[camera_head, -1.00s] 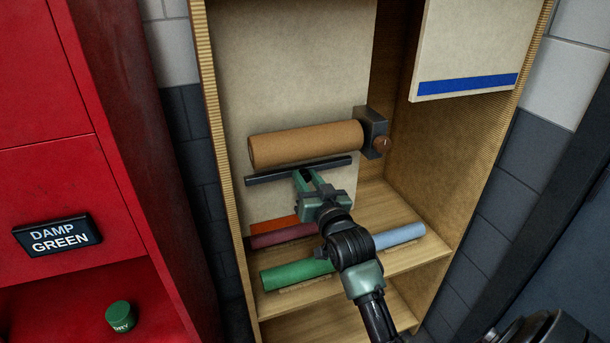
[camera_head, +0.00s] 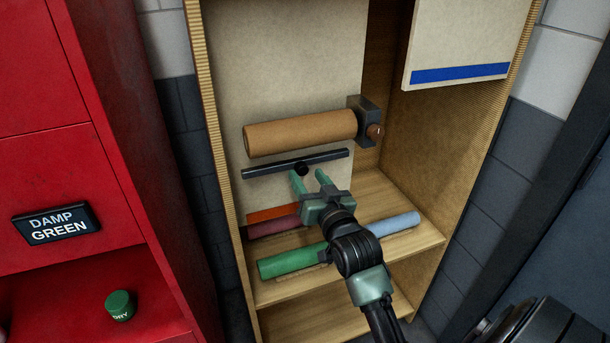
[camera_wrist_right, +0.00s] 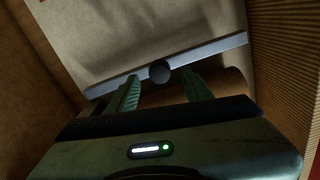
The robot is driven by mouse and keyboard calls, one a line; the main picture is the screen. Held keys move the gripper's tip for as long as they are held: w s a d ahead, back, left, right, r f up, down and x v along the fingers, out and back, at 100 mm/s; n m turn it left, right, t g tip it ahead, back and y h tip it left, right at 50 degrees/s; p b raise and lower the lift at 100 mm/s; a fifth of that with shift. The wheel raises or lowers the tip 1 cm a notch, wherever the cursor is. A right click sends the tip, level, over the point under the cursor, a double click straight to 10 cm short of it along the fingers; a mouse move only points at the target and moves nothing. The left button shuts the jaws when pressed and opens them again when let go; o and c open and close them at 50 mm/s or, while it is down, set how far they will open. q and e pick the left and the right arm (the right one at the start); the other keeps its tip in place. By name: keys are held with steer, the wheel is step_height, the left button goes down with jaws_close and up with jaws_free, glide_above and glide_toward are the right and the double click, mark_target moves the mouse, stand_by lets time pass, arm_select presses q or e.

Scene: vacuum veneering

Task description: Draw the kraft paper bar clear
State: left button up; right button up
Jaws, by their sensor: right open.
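The kraft paper bar (camera_head: 325,157) is a thin dark bar with a round black knob (camera_head: 301,168) at its middle. It lies across the pale back panel, just below a brown kraft paper roll (camera_head: 300,133). My right gripper (camera_head: 309,178) is open just below and in front of the bar. In the right wrist view the bar (camera_wrist_right: 205,52) crosses ahead of the two green fingers (camera_wrist_right: 160,88), and the knob (camera_wrist_right: 160,72) shows between their tips. I cannot tell whether the fingers touch the knob. My left gripper is not in view.
The wooden cabinet's shelf (camera_head: 425,235) holds a green roll (camera_head: 285,262), a maroon roll (camera_head: 270,227) and a light blue roll (camera_head: 395,225). A dark bracket (camera_head: 369,118) holds the kraft roll's right end. A red cabinet (camera_head: 45,170) stands at left. A blue-striped panel (camera_head: 465,45) hangs upper right.

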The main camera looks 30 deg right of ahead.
steer(key=b+v, duration=0.1)
steer(key=v, duration=0.4)
steer(key=shift+s, duration=0.25)
steer(key=w+a+f+n+g+y, duration=0.1)
steer(key=a+f+g, duration=0.1)
steer(key=f, duration=0.8)
steer(key=w+a+f+n+g+y, duration=0.1)
steer(key=f+g, duration=0.1)
steer(key=f, duration=0.8)
steer(key=s+a+f+n+g+y, duration=0.1)
steer(key=s+a+f+g, duration=0.2)
steer(key=f, duration=0.9)
steer(key=s+a+f+n+g+y, duration=0.1)
steer(key=s+a+f, duration=0.3)
steer(key=f, duration=0.7)
steer(key=s+a+f+n+g, duration=0.15)
steer(key=s+f+g, duration=0.25)
steer(key=s+f, duration=1)
steer(key=s+f+n+g, duration=0.1)
steer(key=s+f, duration=0.4)
steer(key=s, duration=0.7)
steer(key=s+f+n+g, duration=0.1)
steer(key=s+f+g, duration=0.2)
steer(key=s, duration=0.9)
steer(key=shift+f, duration=0.85)
